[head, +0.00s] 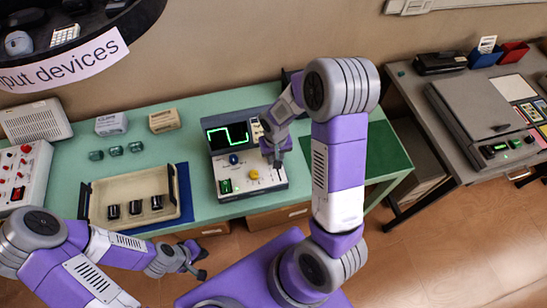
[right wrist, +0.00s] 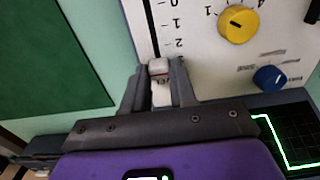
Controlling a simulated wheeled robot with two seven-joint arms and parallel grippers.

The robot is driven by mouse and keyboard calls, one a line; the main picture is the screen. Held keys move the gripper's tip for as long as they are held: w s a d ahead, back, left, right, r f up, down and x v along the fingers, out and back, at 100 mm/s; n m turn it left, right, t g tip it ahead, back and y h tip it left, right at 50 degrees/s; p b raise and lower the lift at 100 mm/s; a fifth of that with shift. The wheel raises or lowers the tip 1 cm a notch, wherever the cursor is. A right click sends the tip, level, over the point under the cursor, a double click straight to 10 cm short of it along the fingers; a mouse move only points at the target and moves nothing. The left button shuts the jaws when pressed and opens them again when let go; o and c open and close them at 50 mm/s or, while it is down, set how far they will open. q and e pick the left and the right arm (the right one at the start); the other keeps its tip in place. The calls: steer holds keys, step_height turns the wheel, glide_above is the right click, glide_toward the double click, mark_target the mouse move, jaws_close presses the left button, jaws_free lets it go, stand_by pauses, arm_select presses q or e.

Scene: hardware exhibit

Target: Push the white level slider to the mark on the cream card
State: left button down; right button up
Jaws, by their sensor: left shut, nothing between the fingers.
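The white level slider (right wrist: 159,68) shows in the right wrist view on a dark slot, beside a scale printed 0, 1, 2. My right gripper (right wrist: 159,80) has a finger on each side of its knob, close against it. In the head view the right gripper (head: 277,158) is over the right part of the white-fronted device (head: 228,178) and hides the slider. A small cream card (head: 256,130) seems to stand beside the screen, partly behind the gripper; its mark is too small to read. My left gripper (head: 198,268) is shut and empty in front of the table.
The device has a green-trace screen (head: 228,135), a blue knob (head: 234,159), a yellow knob (head: 254,174) and a green switch (head: 225,186). A beige tray (head: 100,193) with black knobs stands to the left. A dark green mat (head: 385,160) lies clear at right.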

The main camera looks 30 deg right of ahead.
steer(key=o, duration=0.4)
steer(key=shift+w, duration=0.1)
step_height(320, 180, up, 8)
steer(key=shift+f+p, duration=0.2)
steer(key=shift+p, duration=0.5)
steer(key=shift+f, duration=0.1)
